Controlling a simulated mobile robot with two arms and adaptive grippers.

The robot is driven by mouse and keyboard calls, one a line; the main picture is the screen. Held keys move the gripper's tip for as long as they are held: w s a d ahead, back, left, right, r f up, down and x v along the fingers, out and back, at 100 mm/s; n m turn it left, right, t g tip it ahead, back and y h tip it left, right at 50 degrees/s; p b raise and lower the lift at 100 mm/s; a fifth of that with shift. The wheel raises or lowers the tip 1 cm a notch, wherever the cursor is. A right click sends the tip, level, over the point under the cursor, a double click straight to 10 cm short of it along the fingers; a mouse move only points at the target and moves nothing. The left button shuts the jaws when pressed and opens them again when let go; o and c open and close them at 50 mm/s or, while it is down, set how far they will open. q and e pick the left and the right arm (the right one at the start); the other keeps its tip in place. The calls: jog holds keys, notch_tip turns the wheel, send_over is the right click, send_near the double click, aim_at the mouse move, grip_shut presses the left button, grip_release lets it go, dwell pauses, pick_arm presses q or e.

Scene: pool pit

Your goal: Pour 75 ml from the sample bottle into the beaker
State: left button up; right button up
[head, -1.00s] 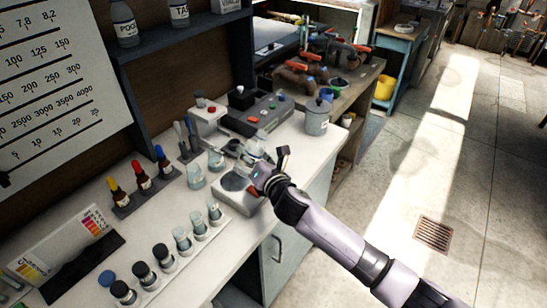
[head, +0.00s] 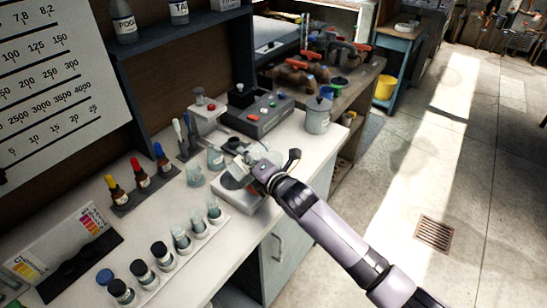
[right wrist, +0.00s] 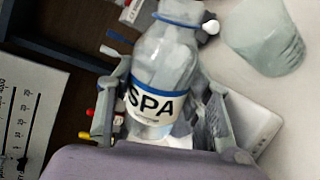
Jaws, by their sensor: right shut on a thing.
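My right gripper (head: 258,165) is over the bench by the grey scale-like device (head: 228,196). In the right wrist view its fingers (right wrist: 170,115) are shut around a clear bottle (right wrist: 165,65) with a blue-edged "SPA" label. The bottle leans in that view, and its top is cut off by the frame edge. In the head view the bottle is hard to make out behind the gripper. Small glass beakers (head: 195,175) stand left of the gripper. A translucent vessel (right wrist: 265,35) shows at upper right in the wrist view, apart from the bottle. My left gripper is not in view.
A rack of several vials (head: 162,255) lies along the bench front. Dropper bottles (head: 142,184) stand behind it. A grey instrument (head: 258,114) and a lidded canister (head: 318,115) are beyond the gripper. Open floor is to the right.

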jog(key=shift+w+d+m, duration=0.1)
jog(key=shift+d+m, duration=0.05)
jog(key=shift+m, duration=0.25)
jog(key=shift+w+d+f+m+p, duration=0.15)
jog(key=shift+m+p, duration=0.15)
jog(key=shift+r+m+g+y+p, duration=0.4)
jog(key=shift+m+p, duration=0.1)
dwell(1.0)
jog(key=shift+s+a+r, duration=0.15)
jog(key=shift+s+a, duration=0.05)
jog(key=shift+a, duration=0.15)
dwell(0.5)
jog(key=shift+d+r+m+y+p, duration=0.1)
jog(key=shift+r+m+y+p, duration=0.35)
jog(key=shift+m, duration=0.45)
dwell(1.5)
